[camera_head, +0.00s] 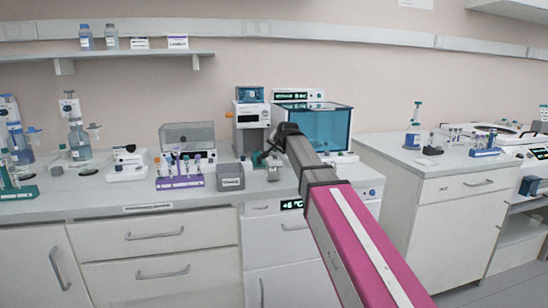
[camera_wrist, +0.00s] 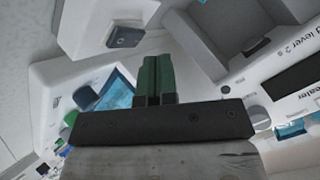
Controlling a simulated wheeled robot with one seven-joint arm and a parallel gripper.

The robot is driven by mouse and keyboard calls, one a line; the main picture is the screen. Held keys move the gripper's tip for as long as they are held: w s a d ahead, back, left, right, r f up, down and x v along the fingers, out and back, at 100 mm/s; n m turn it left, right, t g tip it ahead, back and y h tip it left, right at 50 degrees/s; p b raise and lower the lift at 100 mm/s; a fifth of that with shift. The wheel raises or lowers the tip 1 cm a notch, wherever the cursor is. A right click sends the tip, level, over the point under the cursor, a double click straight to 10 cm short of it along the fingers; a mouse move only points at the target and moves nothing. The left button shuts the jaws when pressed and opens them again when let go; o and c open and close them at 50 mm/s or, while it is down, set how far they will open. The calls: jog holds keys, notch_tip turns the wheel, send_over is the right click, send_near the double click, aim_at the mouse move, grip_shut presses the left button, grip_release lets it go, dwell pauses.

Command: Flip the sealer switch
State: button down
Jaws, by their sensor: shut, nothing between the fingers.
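The sealer (camera_head: 248,114) is a white upright machine on the middle bench, partly hidden behind my arm. In the wrist view its white casing (camera_wrist: 296,97) fills the right side, with part of the printed word "sealer" and a "lever" label. A small dark blue rocker-like part (camera_wrist: 124,37) sits on a pale surface at the upper left; I cannot tell for sure that it is the sealer switch. My gripper (camera_head: 268,156) is in front of the sealer. Its green fingers (camera_wrist: 155,68) are shut together and empty, apart from the dark part in the picture.
A blue-windowed cabinet (camera_head: 318,127) stands right of the sealer. A grey bin (camera_head: 230,178) and a purple tube rack (camera_head: 180,181) stand to the left. A clear-lidded box (camera_head: 188,137) is behind them.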

aim_at(276, 157)
jog(key=shift+f, duration=0.1)
jog(key=shift+f, duration=0.3)
jog(key=shift+w+f, duration=0.1)
jog(key=shift+f, duration=0.2)
dwell(0.9)
dwell(0.3)
jog(key=shift+r, duration=0.75)
jog(key=shift+r, duration=0.1)
jog(key=shift+s+d+r, duration=0.1)
jog(key=shift+s+r, duration=0.15)
jog(key=shift+r, duration=0.95)
jog(key=shift+s+r, duration=0.25)
jog(key=shift+r, duration=0.9)
